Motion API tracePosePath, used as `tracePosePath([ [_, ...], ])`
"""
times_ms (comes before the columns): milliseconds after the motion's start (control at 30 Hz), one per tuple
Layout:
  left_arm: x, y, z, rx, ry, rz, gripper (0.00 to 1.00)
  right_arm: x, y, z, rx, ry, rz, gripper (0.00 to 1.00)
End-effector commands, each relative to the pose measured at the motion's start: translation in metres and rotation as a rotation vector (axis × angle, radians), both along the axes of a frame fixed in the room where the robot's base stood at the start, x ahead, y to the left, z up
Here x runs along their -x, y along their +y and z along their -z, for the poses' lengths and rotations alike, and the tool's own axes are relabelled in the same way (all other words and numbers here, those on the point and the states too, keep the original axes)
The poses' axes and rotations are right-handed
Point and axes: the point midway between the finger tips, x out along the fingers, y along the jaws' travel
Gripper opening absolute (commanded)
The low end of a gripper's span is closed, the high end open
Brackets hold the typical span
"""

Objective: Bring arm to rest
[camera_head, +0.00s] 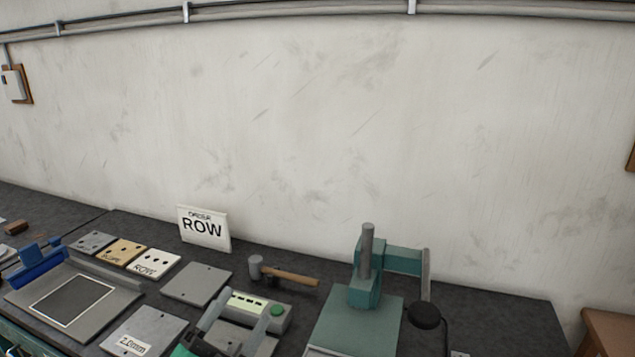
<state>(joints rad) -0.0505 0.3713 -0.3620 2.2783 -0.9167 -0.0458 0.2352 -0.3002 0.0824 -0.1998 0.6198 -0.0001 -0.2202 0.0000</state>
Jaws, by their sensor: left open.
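My left gripper (246,306) shows at the bottom centre of the head view, its two grey fingers apart with a gap between them. A green part (185,351) shows at its base, at the frame's lower edge. The fingers overlap a small grey device with a green button (277,311); I cannot tell whether they touch it. I see nothing held between them. My right gripper is not in view.
A teal press (368,290) with a black knob (426,315) stands to the right. A hammer (285,275) lies behind the gripper. Plates (197,284), a ROW sign (204,228) and a blue-handled tool (38,262) are to the left.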

Motion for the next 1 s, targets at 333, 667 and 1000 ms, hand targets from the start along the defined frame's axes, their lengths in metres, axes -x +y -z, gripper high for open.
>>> tracePosePath([
  [333, 0.01, 0.096, 0.12, 0.361, 0.66, -0.423, 0.67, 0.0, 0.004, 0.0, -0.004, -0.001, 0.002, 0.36],
  [667, 0.113, 0.12, 0.248, 0.482, 1.357, -0.663, 0.67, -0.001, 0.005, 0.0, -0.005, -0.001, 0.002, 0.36],
  [1000, 0.213, 0.107, 0.295, 0.466, 1.825, -0.72, 0.67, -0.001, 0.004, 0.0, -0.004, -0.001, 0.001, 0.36],
])
